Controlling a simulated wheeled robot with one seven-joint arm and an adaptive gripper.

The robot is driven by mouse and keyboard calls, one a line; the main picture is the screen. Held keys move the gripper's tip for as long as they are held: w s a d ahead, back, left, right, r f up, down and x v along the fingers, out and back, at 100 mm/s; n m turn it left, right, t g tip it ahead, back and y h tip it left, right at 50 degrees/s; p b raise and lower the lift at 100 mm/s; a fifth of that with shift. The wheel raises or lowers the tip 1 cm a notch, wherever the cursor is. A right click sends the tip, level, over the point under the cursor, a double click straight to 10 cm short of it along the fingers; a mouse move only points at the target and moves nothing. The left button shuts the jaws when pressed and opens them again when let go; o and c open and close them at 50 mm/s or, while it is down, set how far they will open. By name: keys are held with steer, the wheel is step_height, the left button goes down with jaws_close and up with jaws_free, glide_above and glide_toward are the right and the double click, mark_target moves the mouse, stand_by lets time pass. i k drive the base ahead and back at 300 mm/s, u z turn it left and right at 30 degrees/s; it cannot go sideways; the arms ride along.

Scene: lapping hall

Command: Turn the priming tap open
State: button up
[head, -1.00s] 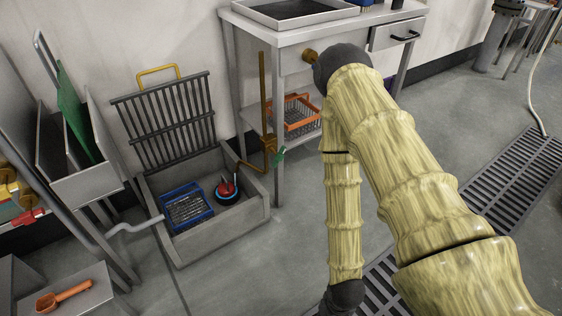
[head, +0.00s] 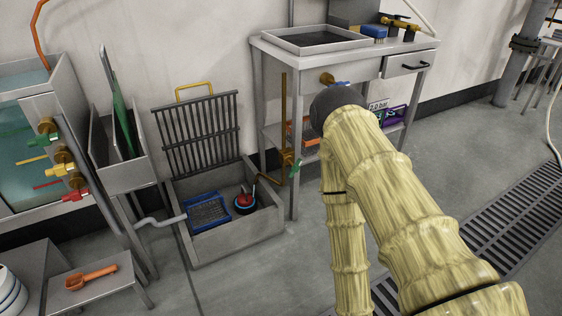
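No tap carries a readable label, so I cannot tell for certain which is the priming tap. A brass valve with a green handle (head: 295,168) sits on the brass pipe beside the table's left front leg, at the right edge of the sump. A brass tap with a blue handle (head: 328,79) is under the tabletop, just above my arm's dark elbow. Three brass taps stand at the left tank: green-handled (head: 40,138), yellow-handled (head: 60,168) and red-handled (head: 75,193). My gripper is out of view; my forearm runs down past the bottom edge.
A grey sump (head: 188,253) with an upright grate (head: 197,133) holds a blue basket (head: 208,212) and a round red-and-blue item (head: 244,203). A low stand bears an orange scoop (head: 92,277). My arm partly hides the steel table (head: 270,45). Floor before the sump is clear.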

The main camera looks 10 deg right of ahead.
mark_target(296, 167)
steer(key=z, duration=0.15)
steer(key=i, duration=0.95)
steer(key=z, duration=0.5)
